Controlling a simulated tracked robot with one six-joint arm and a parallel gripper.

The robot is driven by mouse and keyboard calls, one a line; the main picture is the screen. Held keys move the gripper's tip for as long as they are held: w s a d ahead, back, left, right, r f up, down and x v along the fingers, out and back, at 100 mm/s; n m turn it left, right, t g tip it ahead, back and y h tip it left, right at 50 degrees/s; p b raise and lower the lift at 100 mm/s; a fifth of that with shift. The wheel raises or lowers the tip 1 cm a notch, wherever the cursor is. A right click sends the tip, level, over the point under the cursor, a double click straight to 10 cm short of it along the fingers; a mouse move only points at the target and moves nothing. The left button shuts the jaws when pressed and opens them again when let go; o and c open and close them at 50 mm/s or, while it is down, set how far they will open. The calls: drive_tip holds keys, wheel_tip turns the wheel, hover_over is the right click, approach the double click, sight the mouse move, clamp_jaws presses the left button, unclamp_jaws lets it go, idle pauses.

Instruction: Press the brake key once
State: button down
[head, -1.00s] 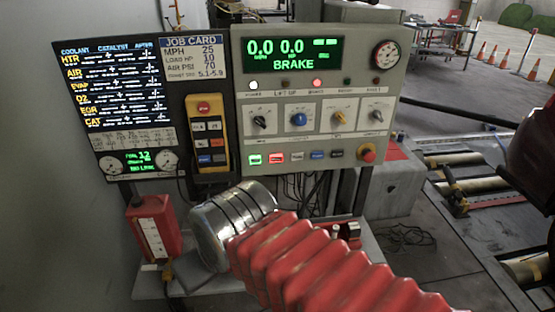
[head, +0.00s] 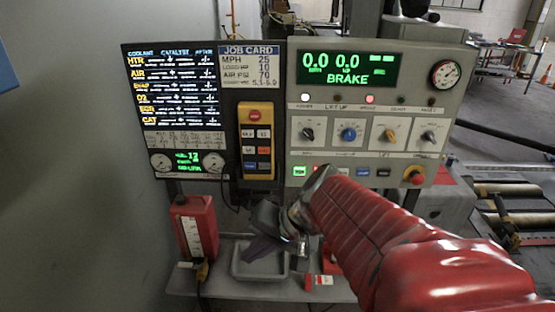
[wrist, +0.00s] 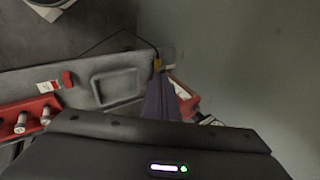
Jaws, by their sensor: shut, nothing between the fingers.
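The control panel (head: 466,112) faces me, with its green display (head: 349,67) reading BRAKE and 0.0 0.0. A row of keys runs along its bottom: a lit green key (head: 299,171), a red key partly hidden by my arm, then a blue key (head: 362,172) and a dark key (head: 384,172). Their labels are too small to read, so I cannot tell which is the brake key. My gripper (head: 259,253) is shut and empty, left of and below the key row, apart from the panel. Its narrow purple-grey fingers (wrist: 161,97) show in the wrist view.
A shelf (head: 215,283) below bears a grey tray (head: 240,272) under my gripper and a red container (head: 194,226) at the left. A yellow pendant (head: 256,116) hangs left of the panel. A red stop button (head: 414,175) sits at its lower right.

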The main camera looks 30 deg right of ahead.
drive_tip(key=w+d+m+t+h, duration=0.1)
drive_tip(key=d+m, duration=0.5)
drive_tip(key=d, duration=0.6)
drive_tip(key=w+d+m+t+h, duration=0.1)
drive_tip(key=w+d+m+t, duration=0.2)
drive_tip(key=d, duration=1)
drive_tip(key=m+t, duration=0.3)
drive_tip(key=shift+w+h, duration=0.25)
drive_tip(key=shift+h, duration=0.15)
drive_tip(key=shift+d, duration=0.1)
drive_tip(key=w+d, duration=0.5)
drive_tip(key=w, duration=0.2)
drive_tip(key=shift+w, duration=0.15)
drive_tip(key=shift+w+d, duration=0.35)
drive_tip(key=shift+w, duration=0.2)
idle(1.2)
drive_tip(key=shift+s+r, duration=0.1)
drive_tip(key=shift+s, duration=0.05)
drive_tip(key=shift+s+a, duration=0.4)
drive_tip(key=shift+s, duration=0.15)
